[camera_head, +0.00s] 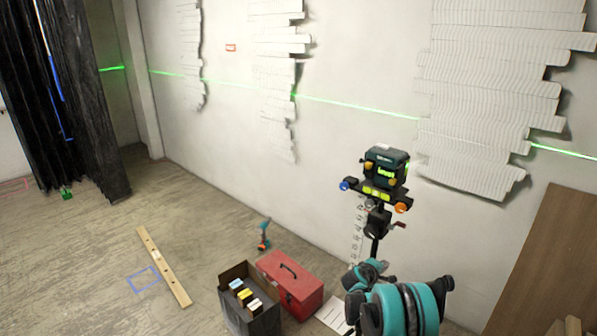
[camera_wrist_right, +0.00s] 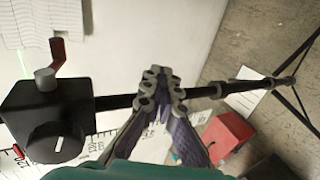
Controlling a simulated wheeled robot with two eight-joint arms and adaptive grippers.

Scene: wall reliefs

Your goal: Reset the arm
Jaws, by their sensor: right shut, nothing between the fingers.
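My right arm (camera_head: 400,306) reaches in from the bottom right in the head view, teal and dark grey, just below the tripod head. Its fingers are hard to make out there. In the wrist view my right gripper (camera_wrist_right: 160,76) is shut and empty, its fingertips meeting in front of the tripod's black pole (camera_wrist_right: 205,92). I cannot tell whether they touch it. The laser level (camera_head: 386,167) stands upright on the tripod head (camera_head: 378,222), above the arm. My left gripper is out of view.
A red toolbox (camera_head: 290,290) and an open dark box (camera_head: 238,317) stand on the floor left of the arm. A cordless drill (camera_head: 264,236) and a wooden level bar (camera_head: 162,266) are further left. White reliefs (camera_head: 490,100) cover the wall. A brown board (camera_head: 552,270) leans at right.

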